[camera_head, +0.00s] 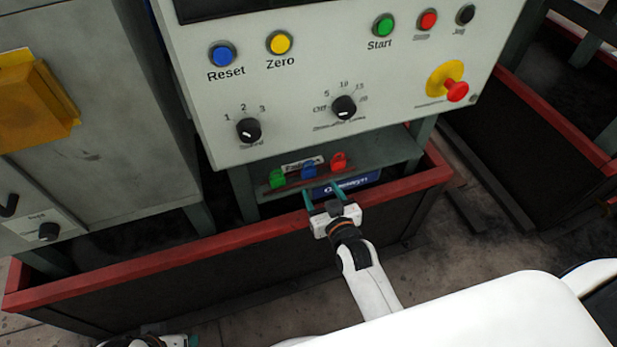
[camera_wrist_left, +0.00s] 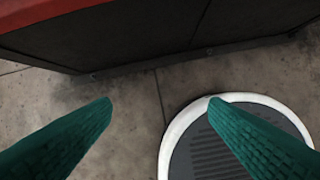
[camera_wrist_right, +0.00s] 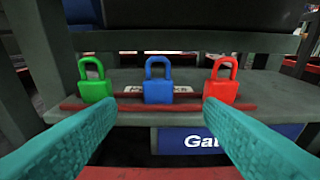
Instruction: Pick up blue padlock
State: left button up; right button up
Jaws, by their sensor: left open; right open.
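The blue padlock (camera_wrist_right: 158,84) stands upright on a shelf between a green padlock (camera_wrist_right: 95,82) and a red padlock (camera_wrist_right: 221,82) in the right wrist view. In the head view the blue padlock (camera_head: 309,169) is small, under the control panel. My right gripper (camera_head: 322,192) is open and empty, in front of the shelf; in the right wrist view its teal fingers (camera_wrist_right: 160,118) spread to either side below the blue padlock, not touching it. My left gripper (camera_wrist_left: 160,108) is open and empty, low over the floor. In the head view it shows only partly at the bottom edge.
The control panel (camera_head: 300,100) with knobs and buttons overhangs the shelf (camera_wrist_right: 130,117). A red-topped barrier (camera_head: 230,240) runs in front, below my right gripper. A blue sign (camera_wrist_right: 230,138) hangs under the shelf. A grey cabinet (camera_head: 90,150) stands at the left.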

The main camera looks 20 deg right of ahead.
aim_at(310, 173)
jog(key=w, duration=0.2)
jog(key=w+f+b, duration=0.1)
jog(key=w, duration=0.2)
jog(key=shift+w+a+f, duration=0.1)
jog(key=shift+w+a, duration=0.05)
jog(key=shift+w, duration=0.1)
jog(key=shift+w+b, duration=0.4)
jog(key=shift+w, duration=0.15)
jog(key=w, duration=0.1)
jog(key=w+b, duration=0.1)
jog(key=shift+w+a+f, duration=0.15)
jog(key=shift+w+f, duration=0.05)
jog(key=shift+w, duration=0.15)
jog(key=shift+w+f, duration=0.15)
jog(key=shift+w, duration=0.8)
pick_arm(q)
jog(key=w+t, duration=0.1)
jog(key=w+r+t, duration=0.1)
jog(key=w+d, duration=0.1)
jog(key=shift+w+r+t+h, duration=0.25)
jog(key=shift+t+h, duration=0.05)
jog(key=shift+t, duration=0.1)
pick_arm(e)
jog(key=c, duration=1.1)
